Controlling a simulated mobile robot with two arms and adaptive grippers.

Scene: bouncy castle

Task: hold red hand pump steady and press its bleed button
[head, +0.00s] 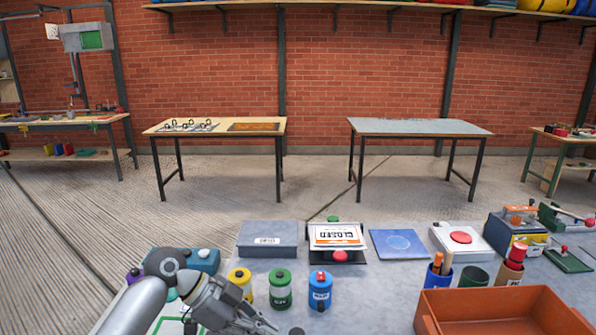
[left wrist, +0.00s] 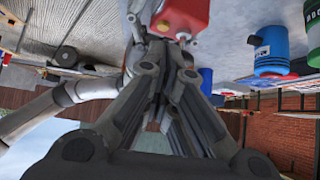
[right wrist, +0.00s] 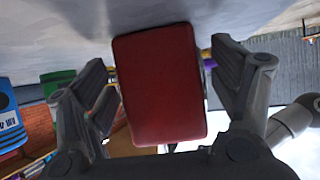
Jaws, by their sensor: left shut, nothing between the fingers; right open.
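The red hand pump (right wrist: 160,85) shows as a red block in the right wrist view. My right gripper (right wrist: 160,68) is open, with one finger on each side of it; I cannot tell whether they touch it. In the left wrist view the pump (left wrist: 181,14) is at the top edge, just beyond the fingertips of my left gripper (left wrist: 160,52). That gripper is shut and empty, and also shows at the bottom of the head view (head: 272,326). The pump and right gripper are not visible in the head view.
Yellow (head: 240,281), green (head: 280,289) and blue (head: 320,290) canisters stand just beyond my left gripper. Behind them are a grey box (head: 268,250) and a sign stand marked CLOSED (head: 337,236). An orange-red bin (head: 500,308) and a blue cup (head: 438,277) are at right.

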